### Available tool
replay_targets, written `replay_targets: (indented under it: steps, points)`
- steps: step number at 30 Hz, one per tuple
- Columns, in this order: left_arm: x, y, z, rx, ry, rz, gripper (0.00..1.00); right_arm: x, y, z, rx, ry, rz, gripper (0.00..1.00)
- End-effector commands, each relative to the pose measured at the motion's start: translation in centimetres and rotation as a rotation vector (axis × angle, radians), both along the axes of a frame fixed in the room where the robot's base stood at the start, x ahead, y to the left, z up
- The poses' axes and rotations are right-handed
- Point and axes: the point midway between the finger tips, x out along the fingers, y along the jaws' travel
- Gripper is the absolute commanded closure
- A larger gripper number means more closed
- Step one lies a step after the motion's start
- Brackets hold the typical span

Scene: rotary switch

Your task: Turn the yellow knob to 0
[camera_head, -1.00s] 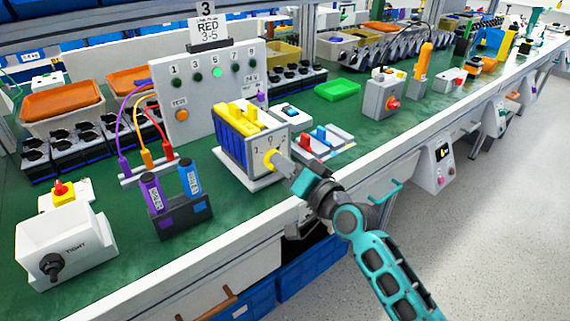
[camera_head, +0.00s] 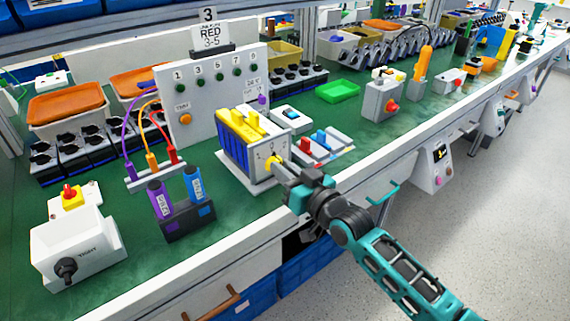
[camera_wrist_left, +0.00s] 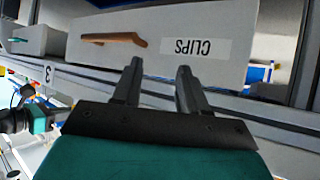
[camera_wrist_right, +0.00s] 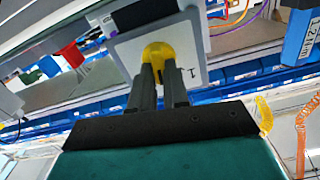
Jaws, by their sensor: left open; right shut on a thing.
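The yellow knob (camera_head: 273,163) sits on the grey front face of a box (camera_head: 262,160) with yellow blocks on top, on the green bench. Dial marks are partly visible around it. My right gripper (camera_head: 284,170) comes from the lower right, with its fingertips at the knob. In the right wrist view the two fingers (camera_wrist_right: 158,80) are shut on the yellow knob (camera_wrist_right: 158,52), and a "1" mark shows beside it. My left gripper (camera_wrist_left: 157,75) is open and empty in the left wrist view, facing a drawer labelled CLIPS (camera_wrist_left: 185,45). It is not in the head view.
A tray with red and blue pieces (camera_head: 320,147) lies close on the right. A control panel (camera_head: 212,100) stands behind. The floor at right is clear.

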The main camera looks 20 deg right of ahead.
Motion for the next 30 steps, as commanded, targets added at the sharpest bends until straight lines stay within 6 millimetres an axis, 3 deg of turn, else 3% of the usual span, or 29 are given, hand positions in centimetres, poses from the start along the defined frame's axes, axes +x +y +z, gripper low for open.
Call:
replay_targets:
  steps: [9, 25, 26, 30]
  points:
    - [-0.41, 0.74, 0.11, 0.012, 0.008, 0.013, 0.57, -0.02, 0.07, 0.06, -0.116, -0.041, 0.0, 1.0]
    - [-0.33, 0.8, 0.22, 0.017, 0.002, 0.008, 0.57, -0.04, 0.09, -0.04, -0.136, -0.05, 0.0, 1.0]
    - [-0.32, 0.79, 0.23, 0.017, 0.002, 0.007, 0.57, -0.03, 0.09, -0.04, -0.137, -0.049, 0.0, 0.82]
    - [-0.3, 0.74, 0.24, 0.016, 0.001, 0.006, 0.57, -0.04, 0.09, -0.04, -0.135, -0.049, 0.0, 0.69]
